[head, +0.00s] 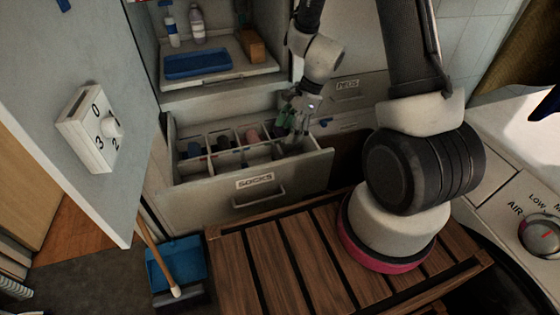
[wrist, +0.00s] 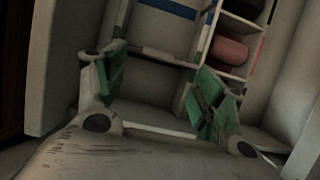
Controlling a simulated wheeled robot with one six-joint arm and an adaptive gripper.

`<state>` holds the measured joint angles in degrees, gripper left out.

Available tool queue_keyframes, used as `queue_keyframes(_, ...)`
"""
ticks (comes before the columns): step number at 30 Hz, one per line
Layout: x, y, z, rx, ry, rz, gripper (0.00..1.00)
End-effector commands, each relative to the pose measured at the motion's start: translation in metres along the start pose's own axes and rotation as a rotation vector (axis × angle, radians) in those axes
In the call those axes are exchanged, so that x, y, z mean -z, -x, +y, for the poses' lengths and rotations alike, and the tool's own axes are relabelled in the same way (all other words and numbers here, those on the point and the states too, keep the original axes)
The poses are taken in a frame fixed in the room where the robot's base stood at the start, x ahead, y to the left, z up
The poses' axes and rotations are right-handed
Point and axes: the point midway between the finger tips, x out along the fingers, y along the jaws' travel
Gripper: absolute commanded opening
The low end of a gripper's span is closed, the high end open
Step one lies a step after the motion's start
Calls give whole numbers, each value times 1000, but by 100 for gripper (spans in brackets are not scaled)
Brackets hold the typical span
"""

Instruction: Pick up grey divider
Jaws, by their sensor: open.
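The open drawer (head: 300,176), marked SOCKS, holds several thin, pale grey dividers (head: 239,150). They split it into compartments, and I cannot tell which one the task means. My gripper (head: 294,122) is over the right end of the drawer, pointing down. In the wrist view, my gripper (wrist: 160,88) is open, with green pads on both fingers and nothing held between them. Pale divider edges (wrist: 168,57) show beyond the fingertips. Whether the fingers touch any divider is not clear.
Dark, pink and reddish rolled items (head: 252,136) lie in the compartments; a reddish one also shows in the wrist view (wrist: 230,50). A shelf with a blue tray (head: 198,64) is above. A wooden slatted bench (head: 275,260) stands in front, with a blue dustpan (head: 180,262) beside it.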

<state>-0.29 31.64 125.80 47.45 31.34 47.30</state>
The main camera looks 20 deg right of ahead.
Motion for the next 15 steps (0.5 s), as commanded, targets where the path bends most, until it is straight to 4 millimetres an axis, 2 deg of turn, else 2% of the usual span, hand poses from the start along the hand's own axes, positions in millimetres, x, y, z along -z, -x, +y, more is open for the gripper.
queue_keyframes(15,5,-69,4,-4,-3,0,70)
